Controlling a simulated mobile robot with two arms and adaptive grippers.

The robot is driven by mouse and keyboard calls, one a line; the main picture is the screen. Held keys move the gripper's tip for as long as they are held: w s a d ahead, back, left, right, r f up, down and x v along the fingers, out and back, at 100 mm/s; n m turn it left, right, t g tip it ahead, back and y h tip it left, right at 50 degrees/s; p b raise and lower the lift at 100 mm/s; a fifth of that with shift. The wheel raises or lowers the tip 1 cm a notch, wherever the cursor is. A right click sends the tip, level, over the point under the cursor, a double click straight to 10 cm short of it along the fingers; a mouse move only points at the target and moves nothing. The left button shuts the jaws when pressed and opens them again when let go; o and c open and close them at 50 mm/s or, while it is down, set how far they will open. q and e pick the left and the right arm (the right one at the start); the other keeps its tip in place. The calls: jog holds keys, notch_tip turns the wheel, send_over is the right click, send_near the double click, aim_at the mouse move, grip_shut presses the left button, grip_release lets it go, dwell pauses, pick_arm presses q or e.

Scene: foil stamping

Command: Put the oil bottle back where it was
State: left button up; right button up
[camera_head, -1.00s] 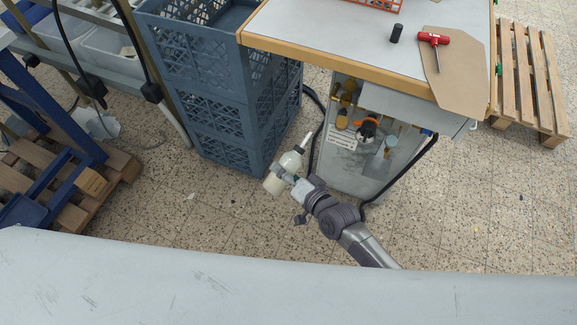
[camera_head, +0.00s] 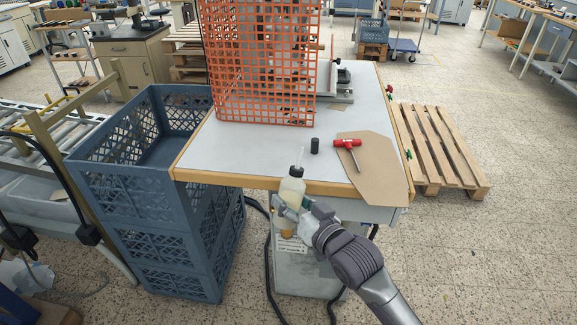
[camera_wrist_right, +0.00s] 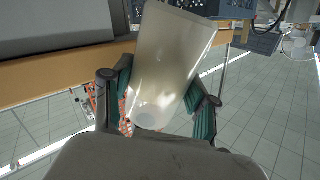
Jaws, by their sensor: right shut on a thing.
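The oil bottle (camera_head: 292,187) is a pale, milky bottle with a dark cap and a thin spout. My right gripper (camera_head: 291,205) is shut on it and holds it upright in front of the table's front edge, with its top in front of the tabletop in the head view. In the right wrist view the bottle (camera_wrist_right: 170,65) fills the middle between the two fingers (camera_wrist_right: 160,95). The table (camera_head: 230,150) has a grey top with a wooden edge. My left gripper is not in view.
On the table are a black cylinder (camera_head: 315,145), a red-handled tool (camera_head: 347,143) on a brown sheet (camera_head: 375,165), and an orange mesh guard (camera_head: 262,60). Blue crates (camera_head: 140,205) stand at the left, a pallet (camera_head: 440,150) at the right. The tabletop's left front is clear.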

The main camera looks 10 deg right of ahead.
jog(key=w+d+r+n+t+p, duration=0.1)
jog(key=w+d+r, duration=0.1)
jog(key=d+r, duration=0.5)
jog(key=w+d+r+n+t+p, duration=0.1)
jog(key=d+r+n, duration=0.15)
jog(key=r, duration=0.75)
jog(key=shift+m+h, duration=0.35)
jog(key=shift+h, duration=0.25)
jog(key=w+a+f, duration=0.2)
jog(key=f, duration=0.1)
jog(key=w+a+f+p, duration=0.1)
jog(key=w+a+f, duration=0.2)
jog(key=w+a+f+p, duration=0.1)
jog(key=w+a+f, duration=0.1)
jog(key=f, duration=0.1)
jog(key=shift+w+a+f, duration=0.2)
jog(key=shift+w+a, duration=0.1)
jog(key=shift+a, duration=0.1)
jog(key=shift+f, duration=0.4)
jog(key=shift+f, duration=0.1)
jog(key=o, duration=1.5)
jog(key=shift+f, duration=0.1)
jog(key=shift+c, duration=0.2)
jog(key=shift+r, duration=0.2)
jog(key=b+v, duration=0.1)
jog(key=v, duration=1.1)
jog(key=shift+f+b, duration=0.2)
jog(key=shift+b, duration=0.1)
